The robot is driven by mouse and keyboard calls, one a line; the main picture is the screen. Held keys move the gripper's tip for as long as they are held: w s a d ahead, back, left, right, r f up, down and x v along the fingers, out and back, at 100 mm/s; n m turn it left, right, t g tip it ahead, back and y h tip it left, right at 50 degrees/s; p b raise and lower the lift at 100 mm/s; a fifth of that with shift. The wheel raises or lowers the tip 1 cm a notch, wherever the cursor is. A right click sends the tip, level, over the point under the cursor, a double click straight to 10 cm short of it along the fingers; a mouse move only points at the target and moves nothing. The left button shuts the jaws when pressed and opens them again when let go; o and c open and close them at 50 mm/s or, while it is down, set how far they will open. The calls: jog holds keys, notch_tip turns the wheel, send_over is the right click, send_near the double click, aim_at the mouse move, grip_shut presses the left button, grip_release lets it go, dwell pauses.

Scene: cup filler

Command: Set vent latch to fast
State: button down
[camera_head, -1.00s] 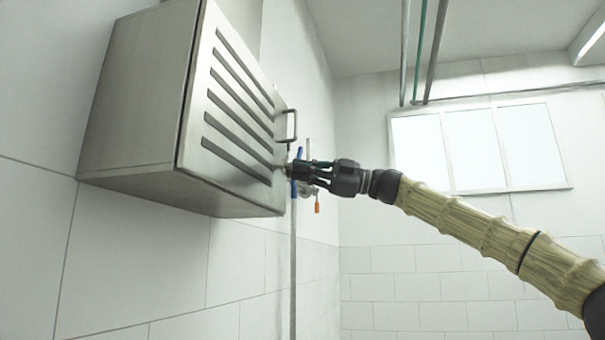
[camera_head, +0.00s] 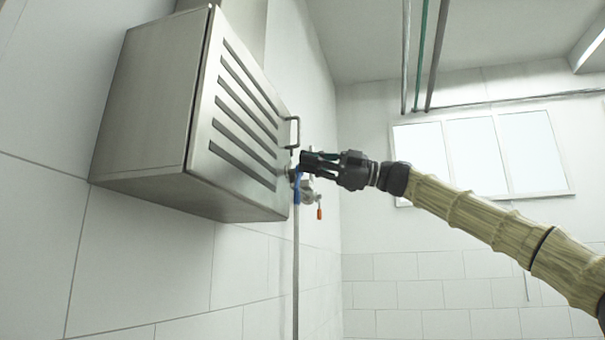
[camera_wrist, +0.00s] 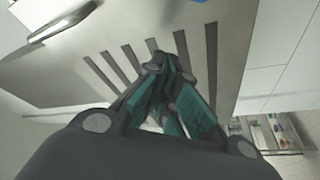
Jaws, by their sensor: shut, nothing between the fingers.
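A grey metal vent box (camera_head: 150,110) with a slotted front panel (camera_head: 240,115) hangs on the tiled wall at the left in the head view. A bar handle (camera_head: 293,133) stands at the panel's right edge. A small round latch knob seems to sit just below the handle, largely hidden by my gripper. My gripper (camera_head: 302,163) is shut and empty, with its tips close to the panel's right edge; I cannot tell whether they touch it. In the wrist view my shut fingers (camera_wrist: 158,65) are in front of the slotted panel (camera_wrist: 60,75), and the handle (camera_wrist: 62,20) is at upper left.
A vertical pipe (camera_head: 296,270) with a blue part (camera_head: 297,187) runs below the box's right edge. A valve with an orange-tipped lever (camera_head: 319,213) is beside it. A shelf with small items (camera_wrist: 272,130) shows at lower right in the wrist view. Free room lies right of the box.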

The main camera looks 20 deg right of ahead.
jog(key=b+v, duration=0.1)
jog(key=v, duration=0.6)
jog(key=shift+w+d+f+b, duration=0.25)
jog(key=shift+w+d+b, duration=0.05)
jog(key=shift+d, duration=0.15)
jog(key=shift+d, duration=0.1)
jog(key=shift+d, duration=0.2)
jog(key=shift+a, duration=0.1)
